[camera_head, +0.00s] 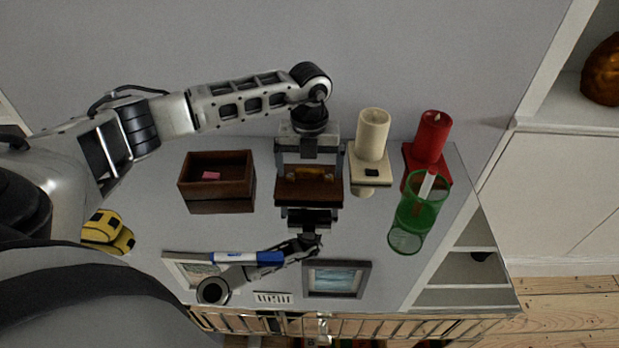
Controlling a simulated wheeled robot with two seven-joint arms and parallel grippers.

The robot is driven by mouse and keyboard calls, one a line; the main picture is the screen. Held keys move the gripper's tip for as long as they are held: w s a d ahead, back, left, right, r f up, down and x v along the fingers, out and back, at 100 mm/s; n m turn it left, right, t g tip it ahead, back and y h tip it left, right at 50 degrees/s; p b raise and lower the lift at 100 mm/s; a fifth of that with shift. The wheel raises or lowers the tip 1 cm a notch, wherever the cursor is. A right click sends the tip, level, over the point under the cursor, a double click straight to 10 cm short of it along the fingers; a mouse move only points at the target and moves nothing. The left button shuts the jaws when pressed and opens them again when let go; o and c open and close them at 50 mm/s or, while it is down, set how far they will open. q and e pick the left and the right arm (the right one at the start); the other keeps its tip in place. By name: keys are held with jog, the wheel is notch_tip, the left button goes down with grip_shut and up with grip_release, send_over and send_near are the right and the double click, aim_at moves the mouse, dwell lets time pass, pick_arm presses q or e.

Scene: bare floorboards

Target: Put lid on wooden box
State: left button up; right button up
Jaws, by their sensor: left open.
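The wooden box (249,183) is dark brown and open at the top. It stands at the left of the shiny cabinet top, with a small pink thing (211,175) inside. The brown wooden lid (309,198) with a yellowish handle is to the right of the box, apart from it. My left gripper (309,172) is over the lid, with its fingers apart at the two sides of the lid. Whether the fingers touch it I cannot tell.
A cream candle (373,133) and a red candle (433,135) stand on holders at the right. A green glass (419,207) stands before the red one. A blue marker (245,258) and picture frames (368,279) are nearer. A yellow object (106,232) is at the left.

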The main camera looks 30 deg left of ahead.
pick_arm(q)
jog(key=shift+f, duration=0.5)
pick_arm(e)
jog(key=shift+d+f, duration=0.1)
jog(key=shift+f, duration=0.15)
pick_arm(q)
jog(key=shift+c, duration=0.3)
pick_arm(e)
jog(key=shift+s, duration=0.1)
pick_arm(q)
jog(key=c, duration=0.8)
pick_arm(e)
jog(key=shift+s+f, duration=0.1)
